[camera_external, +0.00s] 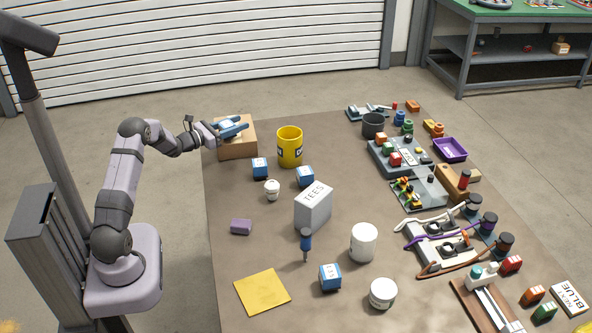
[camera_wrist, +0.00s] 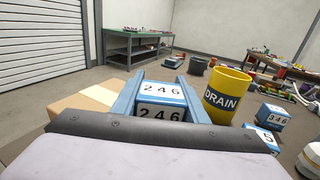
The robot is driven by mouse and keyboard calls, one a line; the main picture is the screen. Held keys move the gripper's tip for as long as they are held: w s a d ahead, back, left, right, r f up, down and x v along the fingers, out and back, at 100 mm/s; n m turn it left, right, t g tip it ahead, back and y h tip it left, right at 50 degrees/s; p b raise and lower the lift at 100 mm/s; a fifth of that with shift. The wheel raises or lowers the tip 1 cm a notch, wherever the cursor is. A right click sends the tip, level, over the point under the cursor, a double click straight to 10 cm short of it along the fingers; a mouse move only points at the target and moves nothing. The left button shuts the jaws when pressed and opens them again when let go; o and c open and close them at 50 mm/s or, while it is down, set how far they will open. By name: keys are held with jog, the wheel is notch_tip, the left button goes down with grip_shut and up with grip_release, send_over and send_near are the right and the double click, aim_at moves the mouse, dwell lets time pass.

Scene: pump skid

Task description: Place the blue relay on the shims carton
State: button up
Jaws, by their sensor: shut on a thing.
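My gripper (camera_external: 238,126) is over the brown cardboard carton (camera_external: 238,148) at the far left of the table. In the wrist view, its two blue fingers are shut on a blue and white relay (camera_wrist: 161,95) marked 246. The carton's tan top (camera_wrist: 98,94) shows to the left of the fingers there. The carton's label cannot be read. In the external view, the held relay is mostly hidden by the fingers, and I cannot tell whether it touches the carton.
A yellow DRAIN bin (camera_external: 290,148) stands just right of the carton. Similar blue boxes (camera_external: 260,168) (camera_external: 305,177) (camera_external: 330,277) stand on the table. A grey TEES box (camera_external: 313,208) is mid-table. The strip left of the purple block (camera_external: 241,226) is clear.

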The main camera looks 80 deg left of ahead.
aim_at(221, 129)
jog(key=shift+f, duration=0.1)
jog(key=o, duration=1.1)
jog(key=shift+s+r, duration=0.1)
jog(key=shift+r, duration=0.1)
jog(key=b+v, duration=0.2)
jog(key=v, duration=1)
jog(key=shift+d+f, duration=0.1)
